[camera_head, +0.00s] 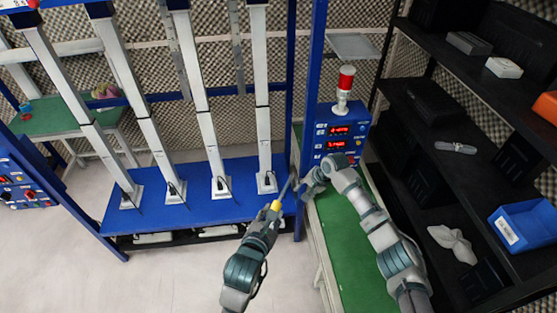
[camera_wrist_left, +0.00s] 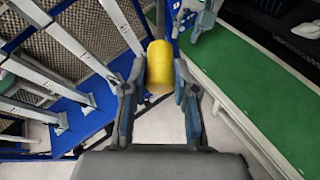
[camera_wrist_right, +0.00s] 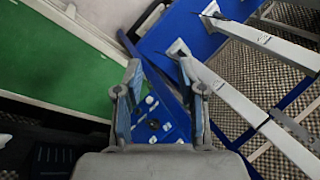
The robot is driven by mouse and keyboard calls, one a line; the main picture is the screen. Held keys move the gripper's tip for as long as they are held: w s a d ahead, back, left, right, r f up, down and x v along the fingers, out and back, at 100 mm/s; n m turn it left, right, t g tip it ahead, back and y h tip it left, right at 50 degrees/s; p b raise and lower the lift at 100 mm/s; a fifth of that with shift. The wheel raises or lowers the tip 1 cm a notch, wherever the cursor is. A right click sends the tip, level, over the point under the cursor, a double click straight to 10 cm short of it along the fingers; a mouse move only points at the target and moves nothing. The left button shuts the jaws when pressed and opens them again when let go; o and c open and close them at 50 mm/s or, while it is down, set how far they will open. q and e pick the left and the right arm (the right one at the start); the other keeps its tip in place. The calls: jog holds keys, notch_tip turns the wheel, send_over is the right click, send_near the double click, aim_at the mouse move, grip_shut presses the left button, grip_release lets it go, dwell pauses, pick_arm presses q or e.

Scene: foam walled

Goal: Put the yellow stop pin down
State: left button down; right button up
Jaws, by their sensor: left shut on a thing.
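The yellow stop pin (camera_wrist_left: 159,68) is between the fingers of my left gripper (camera_wrist_left: 159,92) in the left wrist view. The gripper is shut on its yellow handle, and a thin grey shaft points away from it. In the head view the yellow handle (camera_head: 276,206) shows at the tip of my left arm, in front of the blue platform's right end. My right gripper (camera_head: 308,188) is near the left edge of the green table. In the right wrist view its fingers (camera_wrist_right: 165,98) are apart with nothing held between them.
The green table (camera_head: 345,240) runs along the right, with a blue control box (camera_head: 338,138) and red lamp (camera_head: 346,78) at its back. The blue platform (camera_head: 190,195) carries several grey slanted posts. Black shelves (camera_head: 470,190) with a blue bin (camera_head: 525,225) stand far right.

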jog(key=s+a+r+g+h, duration=0.1)
jog(key=s+r, duration=0.1)
jog(key=r, duration=0.7)
jog(key=s+a+r, duration=0.1)
jog(key=a+r, duration=0.1)
jog(key=r, duration=0.6)
pick_arm(q)
jog(key=shift+s+a, duration=0.1)
jog(key=shift+a, duration=0.1)
pick_arm(e)
notch_tip(320, 180, up, 9)
jog(key=n+g+h, duration=0.1)
jog(key=n+h, duration=0.1)
jog(key=h, duration=0.1)
send_over(283, 194)
jog(key=w+a, duration=0.1)
jog(key=a, duration=0.1)
pick_arm(q)
jog(key=shift+a, duration=0.1)
jog(key=shift+d, duration=0.45)
jog(key=shift+a, duration=0.4)
pick_arm(e)
notch_tip(283, 194, down, 12)
jog(key=shift+w+r, duration=0.2)
